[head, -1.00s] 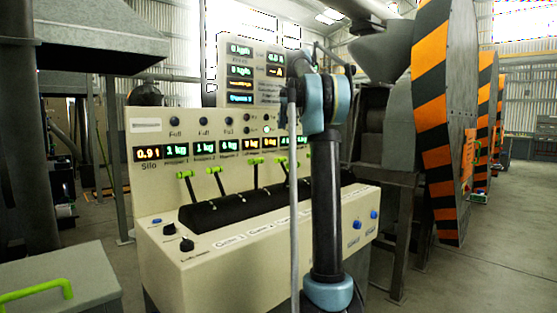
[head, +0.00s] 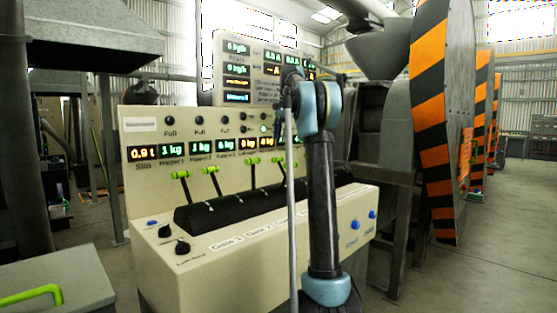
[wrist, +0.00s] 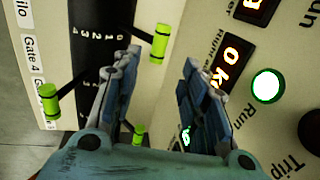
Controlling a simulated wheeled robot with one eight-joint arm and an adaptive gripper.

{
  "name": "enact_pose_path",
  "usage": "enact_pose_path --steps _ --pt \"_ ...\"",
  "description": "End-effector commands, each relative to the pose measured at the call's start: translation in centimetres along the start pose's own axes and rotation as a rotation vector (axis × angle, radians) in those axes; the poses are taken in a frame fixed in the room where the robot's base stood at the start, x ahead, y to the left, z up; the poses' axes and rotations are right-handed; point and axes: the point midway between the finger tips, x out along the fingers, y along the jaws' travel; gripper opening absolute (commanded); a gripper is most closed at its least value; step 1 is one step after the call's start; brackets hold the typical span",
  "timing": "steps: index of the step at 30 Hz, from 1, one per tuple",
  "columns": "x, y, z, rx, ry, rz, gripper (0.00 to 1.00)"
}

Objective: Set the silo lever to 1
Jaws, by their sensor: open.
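A lever with a bright green handle (wrist: 160,42) stands in the wrist view by a scale running from 0 to 4 on the black drum (wrist: 105,15). A partly cut-off label ending in "ilo" (wrist: 20,12) sits near that scale, so this looks like the silo lever; it leans toward the 0 side. My gripper (wrist: 158,72) is open and empty. Its fingertips point at the green handle, which lies just past the gap between them; no contact is visible. In the head view my arm hides the gripper and this lever.
Neighbouring green-handled levers (wrist: 48,100) and (wrist: 138,133) are close to my fingers. Lit displays and a green lamp (wrist: 268,86) are on the right of the wrist view. The beige console (head: 235,265) stands before my arm; a grey box (head: 60,275) is at lower left.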

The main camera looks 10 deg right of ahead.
Motion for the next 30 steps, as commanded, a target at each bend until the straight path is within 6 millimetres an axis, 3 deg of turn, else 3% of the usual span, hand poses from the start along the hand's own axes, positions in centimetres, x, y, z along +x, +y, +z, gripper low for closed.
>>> enact_pose_path --steps 16,22,30 --pt "8.7 0.0 0.0 0.000 0.000 0.000 0.40" --pt "10.2 0.0 0.0 0.000 0.000 0.000 0.40" --pt "10.5 0.0 0.0 0.000 0.000 0.000 0.40"
